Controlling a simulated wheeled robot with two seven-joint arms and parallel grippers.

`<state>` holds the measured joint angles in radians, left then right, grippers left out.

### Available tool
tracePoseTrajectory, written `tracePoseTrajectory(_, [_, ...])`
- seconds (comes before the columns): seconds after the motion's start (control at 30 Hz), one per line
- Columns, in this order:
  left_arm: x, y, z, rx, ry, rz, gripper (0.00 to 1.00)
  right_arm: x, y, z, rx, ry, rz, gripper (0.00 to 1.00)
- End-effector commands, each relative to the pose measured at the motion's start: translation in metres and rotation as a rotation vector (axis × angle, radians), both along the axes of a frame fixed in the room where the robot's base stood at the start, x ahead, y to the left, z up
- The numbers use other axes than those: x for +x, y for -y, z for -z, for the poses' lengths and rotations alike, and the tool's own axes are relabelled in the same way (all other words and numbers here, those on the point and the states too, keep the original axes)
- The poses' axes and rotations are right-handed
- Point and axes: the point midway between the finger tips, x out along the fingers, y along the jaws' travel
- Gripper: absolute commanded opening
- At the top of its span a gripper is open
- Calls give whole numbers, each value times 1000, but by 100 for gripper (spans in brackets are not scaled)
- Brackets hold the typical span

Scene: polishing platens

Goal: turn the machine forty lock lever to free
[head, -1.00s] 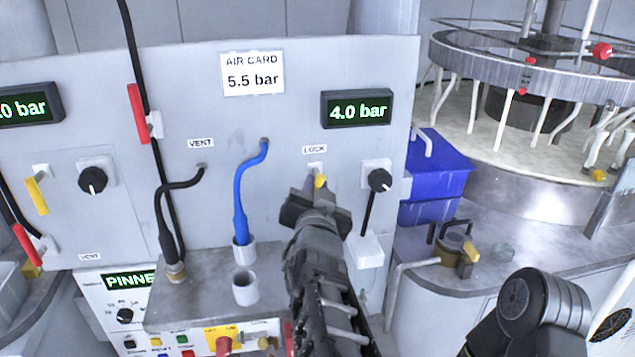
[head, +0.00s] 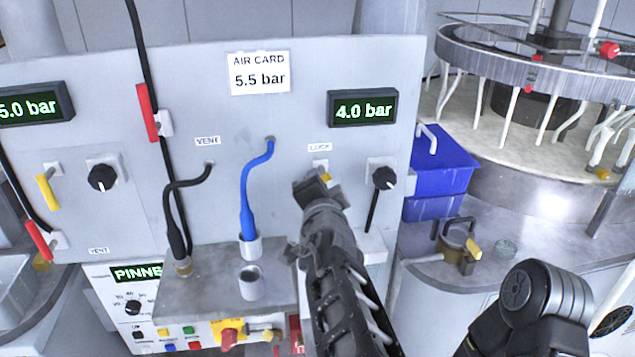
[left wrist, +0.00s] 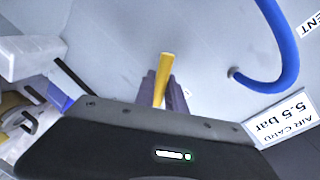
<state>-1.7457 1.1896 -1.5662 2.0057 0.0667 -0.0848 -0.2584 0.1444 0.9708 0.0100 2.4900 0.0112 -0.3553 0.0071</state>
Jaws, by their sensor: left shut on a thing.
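The lock lever (head: 325,178) is a short yellow handle under the LOCK label on the grey panel, below the 4.0 bar display. My left gripper (head: 317,188) is at it and covers most of it in the head view. In the left wrist view the yellow lever (left wrist: 166,70) stands between the two dark fingers of my left gripper (left wrist: 158,90), which is shut on it. The lever's lower part and pivot are hidden. No machine number shows near it. My right gripper is not in view.
A black knob (head: 385,178) sits close right of the lever. A blue hose (head: 247,200) hangs to the left, and it also arcs through the left wrist view (left wrist: 285,50). A metal shelf with cups (head: 251,283) lies below. A blue bin (head: 440,165) stands to the right.

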Motion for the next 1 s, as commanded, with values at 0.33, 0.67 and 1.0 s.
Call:
tracePoseTrajectory(0.33, [0, 0, 0, 3, 0, 1, 18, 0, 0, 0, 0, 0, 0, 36])
tracePoseTrajectory(0.67, [0, 0, 0, 2, 0, 0, 37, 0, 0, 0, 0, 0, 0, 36])
tracePoseTrajectory(1.0, [3, 1, -2, 1, 0, 1, 37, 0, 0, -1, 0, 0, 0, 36])
